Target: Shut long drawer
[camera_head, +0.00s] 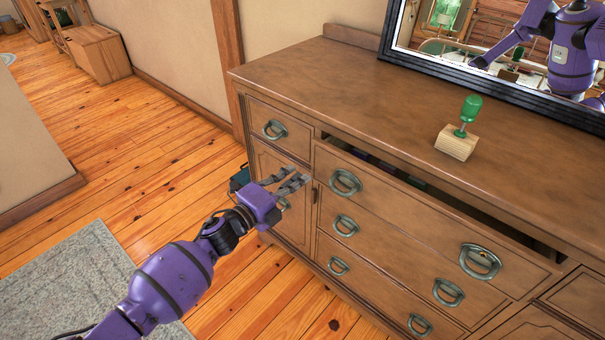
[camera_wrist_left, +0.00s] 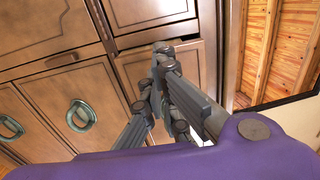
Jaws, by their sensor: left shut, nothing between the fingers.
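The long drawer (camera_head: 415,213) is the top middle one of the brown wooden dresser. It stands partly pulled out, with a dark gap behind its front edge through which a few coloured items show dimly. It has two ring handles, a left one (camera_head: 345,183) and a right one (camera_head: 480,262). My left gripper (camera_head: 303,180) is shut and empty, in front of the dresser's left part, just left of the long drawer's left end. In the left wrist view its fingers (camera_wrist_left: 160,65) are close together before the wooden fronts. My right gripper is not in view.
A green-handled tool on a wooden block (camera_head: 457,143) stands on the dresser top (camera_head: 370,100). A black-framed mirror (camera_head: 470,75) leans behind it and reflects me. A grey rug (camera_head: 75,285) lies at lower left. The plank floor left of the dresser is open.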

